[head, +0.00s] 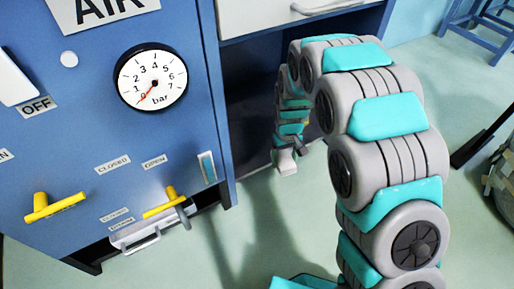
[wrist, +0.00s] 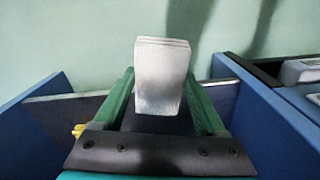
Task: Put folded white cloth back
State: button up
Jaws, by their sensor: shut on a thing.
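The folded white cloth (wrist: 161,88) is a small, layered, pale block between the two green fingers of my gripper (wrist: 160,78) in the wrist view. The fingers are shut on its sides, and it sticks out past their tips. In the head view the cloth (head: 286,163) shows as a small white piece below my gripper (head: 288,147), low in front of the dark opening of the blue cabinet. I cannot tell from these views how high the cloth is above the floor.
A blue panel (head: 90,135) with a gauge (head: 151,77) and yellow handles (head: 53,206) stands left of the arm. A white drawer front (head: 265,15) is above the opening. A blue stool (head: 482,25) and a wrapped roll (head: 502,182) are at right. Pale floor lies between.

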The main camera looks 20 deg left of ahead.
jog(key=s+a+f+n+b, duration=0.1)
jog(key=s+a+n+b, duration=0.15)
jog(key=a, duration=0.55)
send_over(256, 143)
jog(key=shift+f, duration=0.85)
jog(key=shift+f+b, duration=0.6)
jog(key=shift+f, duration=1.1)
jog(key=o, duration=1.2)
jog(key=shift+f, duration=0.15)
jog(key=shift+o, duration=0.2)
notch_tip(256, 143, up, 8)
jog(key=p, duration=0.1)
jog(key=shift+f, duration=0.1)
